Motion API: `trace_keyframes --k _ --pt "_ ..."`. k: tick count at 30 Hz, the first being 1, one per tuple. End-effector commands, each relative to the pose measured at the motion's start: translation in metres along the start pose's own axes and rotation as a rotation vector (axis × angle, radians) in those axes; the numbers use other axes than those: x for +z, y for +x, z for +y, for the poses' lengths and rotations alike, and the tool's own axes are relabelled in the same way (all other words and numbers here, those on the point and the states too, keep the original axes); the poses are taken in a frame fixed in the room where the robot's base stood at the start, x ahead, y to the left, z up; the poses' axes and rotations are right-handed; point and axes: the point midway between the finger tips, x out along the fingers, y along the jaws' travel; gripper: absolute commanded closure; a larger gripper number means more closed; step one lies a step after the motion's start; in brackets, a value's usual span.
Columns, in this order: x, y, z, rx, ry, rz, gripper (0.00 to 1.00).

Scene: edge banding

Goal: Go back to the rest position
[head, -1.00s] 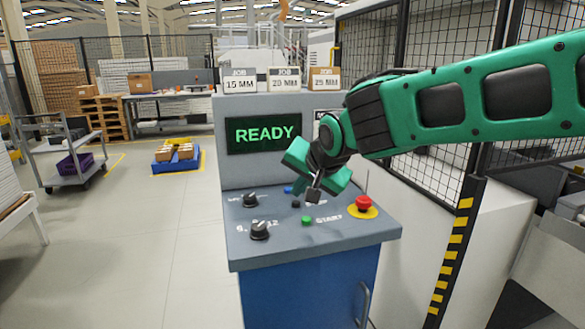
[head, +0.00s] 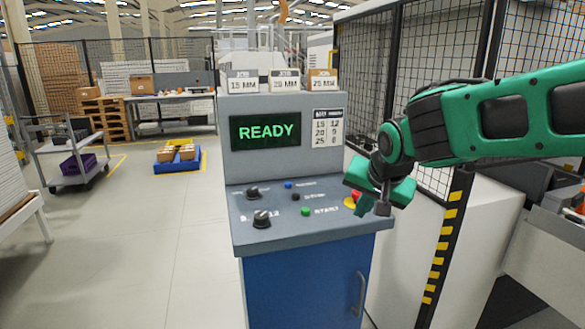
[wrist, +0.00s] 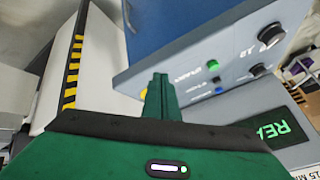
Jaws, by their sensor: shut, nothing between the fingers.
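My gripper (head: 382,208) is shut and empty, at the right side of the control console (head: 300,238) in the head view. It hangs near the console's right edge and partly hides the red emergency stop button (head: 357,196). The console's sloped panel carries a green start button (head: 305,212), a blue button (head: 288,185), a black button (head: 295,197) and two black knobs. The screen (head: 266,132) reads READY. In the wrist view the closed green fingers (wrist: 158,100) point toward the console's edge, with the green button (wrist: 213,64) beyond them.
Three boxes marked with job sizes (head: 284,81) stand on top of the console. A mesh fence with a striped black and yellow post (head: 446,245) is at the right, close to my arm.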

Motion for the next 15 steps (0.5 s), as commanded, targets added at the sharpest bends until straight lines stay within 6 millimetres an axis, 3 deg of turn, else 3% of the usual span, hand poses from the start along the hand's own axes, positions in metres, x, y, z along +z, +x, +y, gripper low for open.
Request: trace_keyframes --k 4,8,12,15 --pt "0.001 -0.010 0.082 0.121 0.005 -0.038 1.00" --pt "0.017 -0.028 0.164 0.231 0.014 -0.111 1.00" --pt "0.052 -0.053 0.244 0.322 0.037 -0.221 1.00" --pt "0.088 -0.074 0.292 0.359 0.063 -0.314 1.00"
